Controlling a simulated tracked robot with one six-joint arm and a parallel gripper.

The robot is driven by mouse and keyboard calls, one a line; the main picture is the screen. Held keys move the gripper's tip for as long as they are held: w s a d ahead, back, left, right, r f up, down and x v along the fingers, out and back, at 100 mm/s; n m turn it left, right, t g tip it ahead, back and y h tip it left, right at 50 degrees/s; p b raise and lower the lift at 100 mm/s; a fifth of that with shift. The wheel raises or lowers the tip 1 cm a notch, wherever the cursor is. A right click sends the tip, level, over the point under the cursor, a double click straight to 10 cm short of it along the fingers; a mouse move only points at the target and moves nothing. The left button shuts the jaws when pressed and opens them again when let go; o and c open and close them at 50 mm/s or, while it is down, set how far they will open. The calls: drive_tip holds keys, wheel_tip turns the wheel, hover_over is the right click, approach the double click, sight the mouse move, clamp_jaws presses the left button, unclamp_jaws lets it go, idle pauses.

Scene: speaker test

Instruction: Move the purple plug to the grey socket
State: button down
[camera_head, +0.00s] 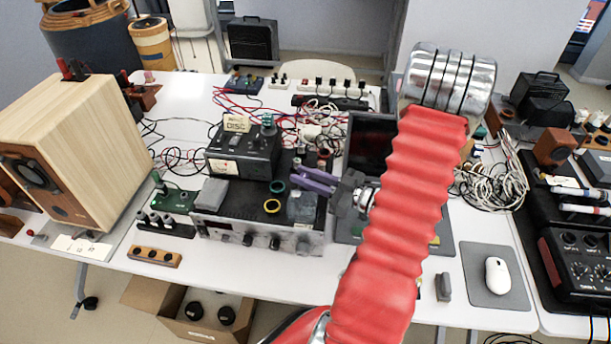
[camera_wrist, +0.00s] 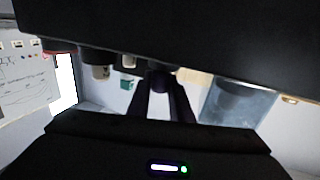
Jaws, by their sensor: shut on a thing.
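My gripper (camera_head: 297,171) has purple fingers and reaches in from the right, over the black and silver amplifier (camera_head: 222,228) in the head view. In the wrist view its dark fingers (camera_wrist: 162,90) close in on a small, dark purple, rounded piece, which I take for the purple plug (camera_wrist: 162,80). The piece is in shadow, and its lower part is hidden by the fingers. In the head view I cannot make the plug out between the fingertips. I cannot tell which of the small fittings is the grey socket.
A green ring (camera_head: 277,186), a yellow ring (camera_head: 272,206) and a clear box (camera_head: 302,208) sit on the amplifier. A meter box (camera_head: 240,150) stands behind. A wooden speaker (camera_head: 85,145) is at left, tangled cables (camera_head: 490,185) at right. The front left tabletop is partly bare.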

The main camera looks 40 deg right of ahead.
drive_tip(key=shift+f, duration=0.2)
drive_tip(key=c, duration=1.9)
unclamp_jaws()
drive_tip(key=shift+o, duration=0.2)
drive_tip(key=shift+r, duration=0.1)
drive_tip(key=shift+r, duration=0.2)
drive_tip(key=v, duration=1.2)
